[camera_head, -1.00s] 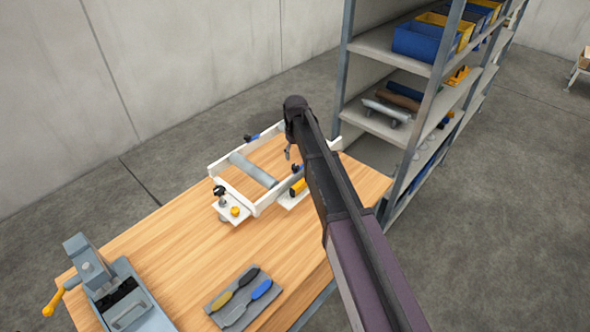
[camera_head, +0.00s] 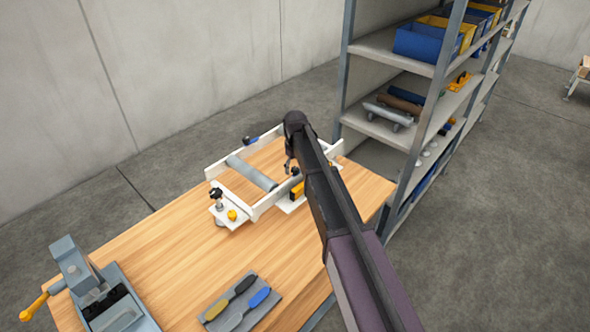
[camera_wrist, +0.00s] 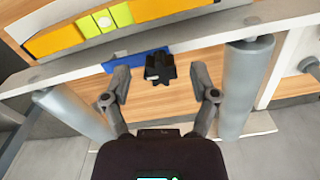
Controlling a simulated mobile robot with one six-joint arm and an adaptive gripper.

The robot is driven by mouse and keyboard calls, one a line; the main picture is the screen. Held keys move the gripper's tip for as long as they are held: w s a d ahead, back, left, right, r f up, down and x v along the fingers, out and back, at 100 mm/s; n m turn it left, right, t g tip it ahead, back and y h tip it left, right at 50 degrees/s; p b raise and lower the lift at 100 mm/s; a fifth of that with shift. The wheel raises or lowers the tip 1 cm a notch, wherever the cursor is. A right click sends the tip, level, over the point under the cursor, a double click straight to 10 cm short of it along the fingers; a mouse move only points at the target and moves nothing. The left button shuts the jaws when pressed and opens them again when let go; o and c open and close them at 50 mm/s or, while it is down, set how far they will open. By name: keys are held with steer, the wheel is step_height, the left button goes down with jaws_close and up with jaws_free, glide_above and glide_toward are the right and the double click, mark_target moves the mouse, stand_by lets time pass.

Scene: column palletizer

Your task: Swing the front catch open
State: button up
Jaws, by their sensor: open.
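The catch at the near rail shows in the wrist view as a blue bar (camera_wrist: 127,59) with a black star knob (camera_wrist: 159,68), against the white frame rail (camera_wrist: 60,76). My gripper (camera_wrist: 161,88) is open, its two fingers left and right of the knob. I cannot tell whether either finger touches it. In the head view the white frame (camera_head: 225,188) stands on the bench and my arm hides most of this catch. Another blue catch (camera_head: 251,141) sits on the far rail.
Grey rollers (camera_wrist: 245,88) lie close to both fingers. A yellow spirit level (camera_wrist: 60,37) lies beside the rail. The bench (camera_head: 180,240) also carries a vise (camera_head: 85,275) and a tool tray (camera_head: 240,305). A shelf rack (camera_head: 385,125) stands behind, to the right.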

jaws_close()
stand_by(0.3)
steer(key=shift+m, duration=0.5)
steer(key=m, duration=0.9)
steer(key=shift+m, duration=0.3)
stand_by(0.4)
